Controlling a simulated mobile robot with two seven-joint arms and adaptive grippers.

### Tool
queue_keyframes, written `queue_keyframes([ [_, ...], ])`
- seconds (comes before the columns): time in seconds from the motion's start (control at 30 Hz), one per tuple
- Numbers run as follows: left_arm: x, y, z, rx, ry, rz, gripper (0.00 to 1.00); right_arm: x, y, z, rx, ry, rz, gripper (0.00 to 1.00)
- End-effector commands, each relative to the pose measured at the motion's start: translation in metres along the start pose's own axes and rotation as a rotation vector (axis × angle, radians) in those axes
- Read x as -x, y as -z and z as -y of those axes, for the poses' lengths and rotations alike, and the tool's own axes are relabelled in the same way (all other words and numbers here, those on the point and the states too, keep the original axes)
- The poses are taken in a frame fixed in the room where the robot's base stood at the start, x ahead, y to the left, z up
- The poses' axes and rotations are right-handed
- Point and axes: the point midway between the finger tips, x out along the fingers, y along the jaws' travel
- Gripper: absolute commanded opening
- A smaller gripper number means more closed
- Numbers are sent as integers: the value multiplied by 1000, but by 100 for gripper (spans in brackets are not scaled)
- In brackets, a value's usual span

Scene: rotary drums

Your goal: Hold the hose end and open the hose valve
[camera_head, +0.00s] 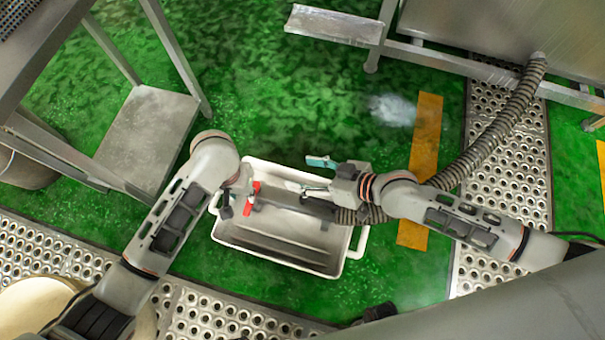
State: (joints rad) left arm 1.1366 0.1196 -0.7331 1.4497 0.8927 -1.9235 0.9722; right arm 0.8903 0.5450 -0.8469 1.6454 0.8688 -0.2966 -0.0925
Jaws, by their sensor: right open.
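A ribbed grey hose (505,118) runs down from the right and passes under my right arm. A short ribbed stretch of it shows over the right side of a white tray (226,231). A teal-blue handle (322,162) sits at the tray's far edge, just beyond my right gripper (318,192), which is open over the tray. A red handle (252,197) on a dark part stands at the tray's left, right beside my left gripper (237,206). I cannot tell whether the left fingers touch it. The hose end and its valve are partly hidden by my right wrist.
The white tray lies on a wet green floor with perforated metal plates (510,200) at right and front. A metal frame with a low shelf (147,138) stands at left. A steel machine (510,35) is at the upper right. A yellow stripe (428,125) marks the floor.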

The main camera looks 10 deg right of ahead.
Motion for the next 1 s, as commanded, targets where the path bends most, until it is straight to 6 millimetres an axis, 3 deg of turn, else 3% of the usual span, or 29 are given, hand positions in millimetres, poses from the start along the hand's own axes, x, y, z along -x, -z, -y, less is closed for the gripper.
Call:
queue_keyframes([
  [0.1, 0, 0, 0, 0, 0, 0, 28, -24, -55, -20, 62, -61, 167, 58],
  [0.2, 0, 0, 0, 0, 0, 0, 28, -41, -94, -25, 129, -97, 321, 58],
  [0.3, 0, 0, 0, 0, 0, 0, 28, -52, -111, -24, 206, -94, 440, 58],
  [0.6, 0, 0, 0, 0, 0, 0, 28, -66, -118, -12, 382, 4, 629, 58],
  [1.0, 0, 0, 0, 0, 0, 0, 28, -89, -134, -12, 404, 24, 650, 58],
])
